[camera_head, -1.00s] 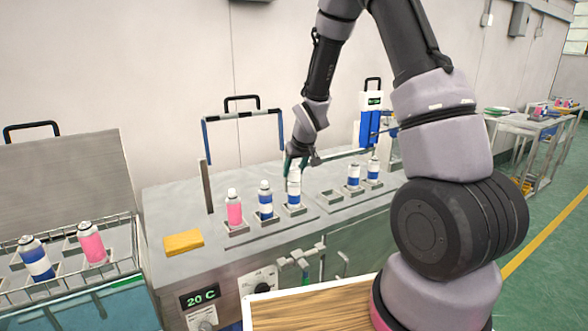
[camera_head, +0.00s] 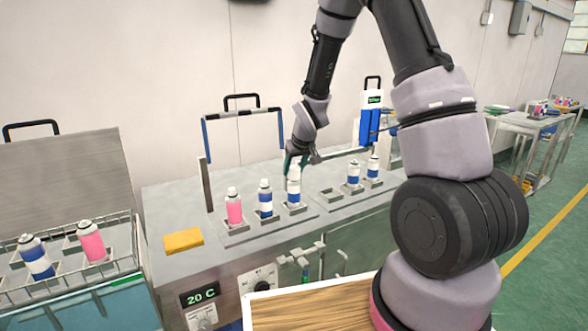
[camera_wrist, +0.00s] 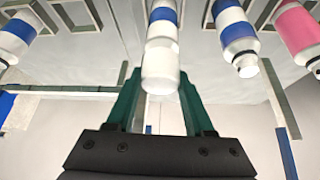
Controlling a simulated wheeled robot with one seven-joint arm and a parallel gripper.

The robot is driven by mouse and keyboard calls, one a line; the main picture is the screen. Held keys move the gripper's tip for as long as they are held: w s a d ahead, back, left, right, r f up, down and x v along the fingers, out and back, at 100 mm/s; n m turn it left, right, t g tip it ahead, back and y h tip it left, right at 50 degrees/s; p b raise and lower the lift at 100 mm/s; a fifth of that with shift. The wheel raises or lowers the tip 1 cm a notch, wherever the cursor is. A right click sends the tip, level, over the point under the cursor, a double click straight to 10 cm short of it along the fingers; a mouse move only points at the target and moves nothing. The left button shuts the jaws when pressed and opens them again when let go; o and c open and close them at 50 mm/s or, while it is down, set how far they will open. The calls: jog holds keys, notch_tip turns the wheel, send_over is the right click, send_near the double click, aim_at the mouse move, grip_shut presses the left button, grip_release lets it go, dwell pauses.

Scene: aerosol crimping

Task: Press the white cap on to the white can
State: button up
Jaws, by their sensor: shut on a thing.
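The white can (camera_head: 294,196), with a blue band, stands upright in a square holder on the grey bench. The white cap (camera_head: 294,172) is at its top, in line with the can. My gripper (camera_head: 297,157) is directly above, pointing down. In the wrist view, the green fingers of my gripper (camera_wrist: 159,84) are on both sides of the white cap (camera_wrist: 160,72), shut on it. The white can (camera_wrist: 162,30) is beyond it. I cannot tell whether any gap is left between cap and can.
A pink can (camera_head: 234,210) and a blue-and-white can (camera_head: 265,199) stand close on the left. Two more blue-banded cans, one of them here (camera_head: 353,174), stand to the right past an empty holder (camera_head: 331,195). A yellow block (camera_head: 183,240) lies at front left.

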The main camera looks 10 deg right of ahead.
aim_at(294, 167)
dwell(0.3)
jog(key=o, duration=1.6)
jog(key=shift+c, duration=0.2)
jog(key=shift+r, duration=0.1)
jog(key=shift+r, duration=3.4)
grip_shut()
